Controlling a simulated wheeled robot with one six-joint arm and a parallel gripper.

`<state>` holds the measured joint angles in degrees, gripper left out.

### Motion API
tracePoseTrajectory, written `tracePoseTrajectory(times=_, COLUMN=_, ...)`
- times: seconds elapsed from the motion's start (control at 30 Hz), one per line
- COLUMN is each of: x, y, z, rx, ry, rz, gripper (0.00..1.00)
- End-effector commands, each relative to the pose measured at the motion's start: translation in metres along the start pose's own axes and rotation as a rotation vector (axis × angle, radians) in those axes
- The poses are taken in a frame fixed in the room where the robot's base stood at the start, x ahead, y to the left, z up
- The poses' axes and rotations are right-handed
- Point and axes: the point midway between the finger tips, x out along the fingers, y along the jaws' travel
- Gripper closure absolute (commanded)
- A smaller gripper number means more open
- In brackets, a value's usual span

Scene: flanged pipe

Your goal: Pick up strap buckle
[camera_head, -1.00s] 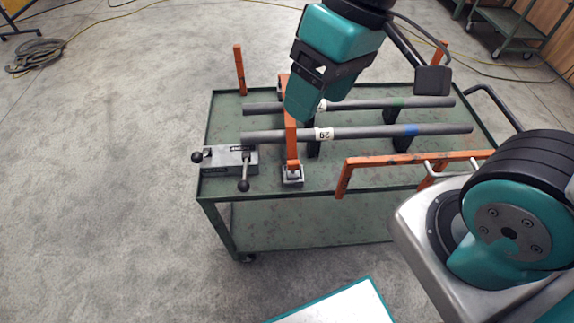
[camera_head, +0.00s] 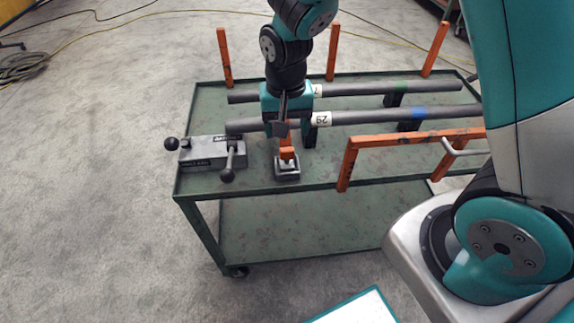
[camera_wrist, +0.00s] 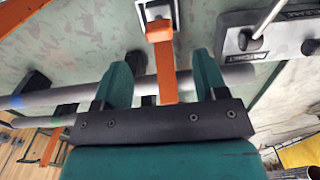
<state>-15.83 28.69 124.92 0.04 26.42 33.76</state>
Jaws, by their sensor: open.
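The strap buckle (camera_head: 287,169) is a small grey metal frame at the near end of an orange strap (camera_head: 287,153), on the green cart top near its front edge. In the wrist view the buckle (camera_wrist: 157,12) is at the top centre, beyond the fingertips, and the strap (camera_wrist: 162,62) runs down between the fingers. My gripper (camera_head: 285,104) points down over the strap and the pipes. Its teal fingers (camera_wrist: 162,68) are open, one on each side of the strap, with nothing held. The gripper hides part of the strap in the head view.
Two grey pipes (camera_head: 365,117) lie on dark supports across the green cart (camera_head: 245,180). A grey block with black ball-ended levers (camera_head: 212,153) sits left of the buckle. An orange rail (camera_head: 415,137) stands at the front right, and orange posts (camera_head: 224,57) rise at the back.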

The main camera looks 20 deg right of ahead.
Motion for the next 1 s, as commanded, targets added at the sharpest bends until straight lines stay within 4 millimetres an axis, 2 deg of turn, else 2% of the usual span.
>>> tracePoseTrajectory(times=0.1, x=0.016, y=0.0, z=0.0, rx=-0.001, ry=-0.003, rz=0.001, gripper=0.34)
tracePoseTrajectory(times=0.27, x=0.026, y=0.0, z=0.001, rx=-0.001, ry=-0.002, rz=0.0, gripper=0.34)
tracePoseTrajectory(times=0.53, x=0.065, y=0.002, z=0.002, rx=-0.001, ry=-0.004, rz=0.002, gripper=0.34)
tracePoseTrajectory(times=0.67, x=0.073, y=0.002, z=0.002, rx=-0.001, ry=-0.001, rz=0.0, gripper=0.34)
tracePoseTrajectory(times=0.87, x=0.073, y=0.001, z=0.002, rx=-0.001, ry=0.0, rz=-0.001, gripper=0.34)
tracePoseTrajectory(times=1.0, x=0.073, y=0.001, z=0.002, rx=-0.001, ry=0.0, rz=-0.001, gripper=0.64)
